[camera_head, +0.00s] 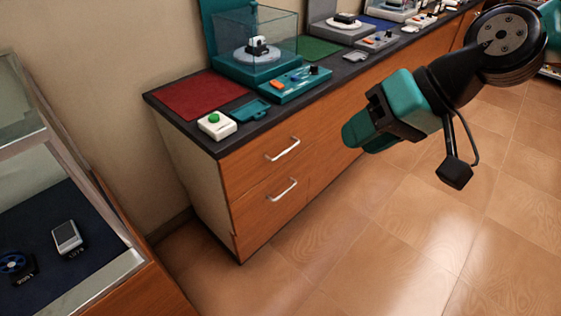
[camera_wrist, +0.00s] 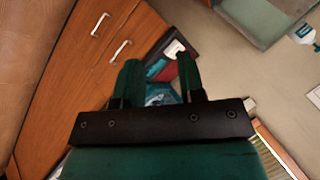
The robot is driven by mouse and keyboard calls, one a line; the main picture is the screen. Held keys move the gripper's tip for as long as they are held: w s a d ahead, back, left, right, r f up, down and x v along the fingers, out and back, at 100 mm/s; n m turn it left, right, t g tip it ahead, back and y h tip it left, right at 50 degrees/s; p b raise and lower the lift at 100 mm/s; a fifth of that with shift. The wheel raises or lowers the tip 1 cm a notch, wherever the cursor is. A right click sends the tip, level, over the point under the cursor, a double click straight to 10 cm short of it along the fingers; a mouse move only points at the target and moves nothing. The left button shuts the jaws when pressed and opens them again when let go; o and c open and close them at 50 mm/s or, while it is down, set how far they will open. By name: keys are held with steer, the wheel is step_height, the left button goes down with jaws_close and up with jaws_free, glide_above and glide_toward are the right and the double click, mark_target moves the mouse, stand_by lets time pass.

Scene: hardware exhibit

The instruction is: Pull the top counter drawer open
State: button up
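The top counter drawer (camera_head: 252,164) has a brown wood front and looks shut, flush with the cabinet. Its silver bar handle (camera_head: 283,149) is bare, with nothing touching it. In the wrist view this handle (camera_wrist: 121,51) shows at upper left, beyond and left of my fingers. My gripper (camera_head: 362,130), with teal fingers, hangs in front of the counter, to the right of the handle in the head view. In the wrist view my gripper (camera_wrist: 158,82) has its two fingers spread apart with nothing between them.
A lower drawer with its own handle (camera_head: 281,188) sits below. The dark countertop (camera_head: 190,128) carries a red mat (camera_head: 200,95), a green-button box (camera_head: 217,124) and a teal control panel (camera_head: 290,84). A glass display case (camera_head: 100,220) stands at lower left. The tiled floor (camera_head: 370,240) in front is clear.

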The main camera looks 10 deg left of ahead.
steer(key=w+a+f+m+t+y+b, duration=0.1)
steer(key=w+f+m+t+y+b, duration=0.2)
steer(key=w+f, duration=0.5)
steer(key=w+a+f+m+y+b, duration=0.1)
steer(key=w+a+f+m+b, duration=0.1)
steer(key=w+f+b, duration=0.65)
steer(key=m+t+b, duration=0.3)
steer(key=m+t, duration=0.2)
steer(key=m, duration=0.2)
glide_toward(287, 149)
steer(key=shift+y, duration=0.3)
steer(key=x, duration=0.3)
steer(key=b+x, duration=0.1)
steer(key=x, duration=0.2)
steer(key=f+x, duration=0.1)
steer(key=x, duration=0.3)
steer(key=shift+b, duration=0.4)
steer(key=shift+d, duration=0.1)
jaws_close()
